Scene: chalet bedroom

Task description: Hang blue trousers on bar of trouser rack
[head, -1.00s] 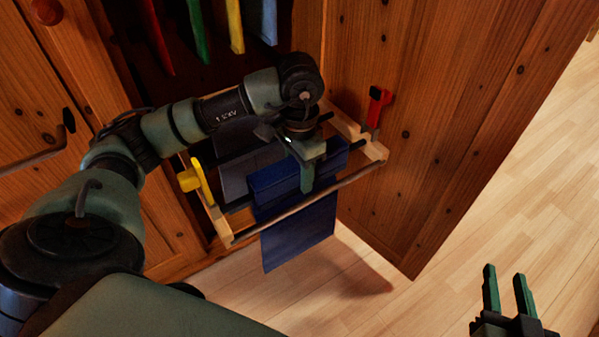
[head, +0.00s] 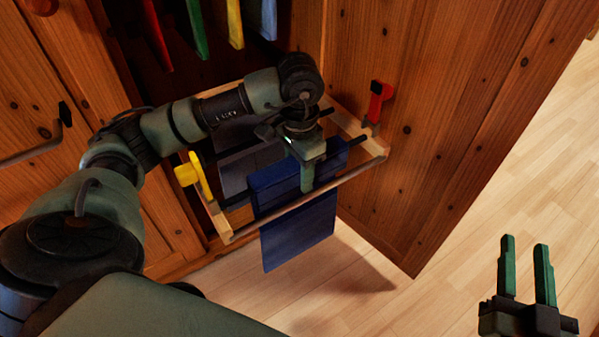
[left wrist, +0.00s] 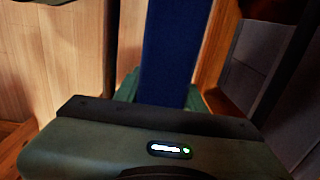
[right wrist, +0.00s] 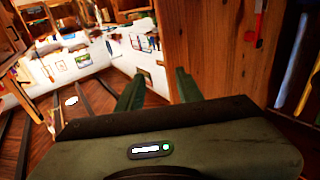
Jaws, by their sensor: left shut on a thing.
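The blue trousers (head: 298,240) are at the front of the trouser rack in the head view. Their upper part shows behind the rack's front bar (head: 305,200) and a panel hangs below it. I cannot tell whether the cloth rests on a bar. My left gripper (head: 307,185) is shut on the blue trousers above the rack; they also show as a blue strip between its fingers in the left wrist view (left wrist: 172,50). My right gripper (head: 525,245) is open and empty over the floor at lower right. The trouser rack (head: 215,218) has a pale wooden frame.
Dark grey trousers (head: 233,172) hang further back on the rack. A yellow clip-like piece (head: 187,175) and a red one (head: 376,100) stand at its sides. Coloured garments (head: 235,25) hang above in the wardrobe. A wooden panel (head: 430,110) stands right of the rack. The floor at right is clear.

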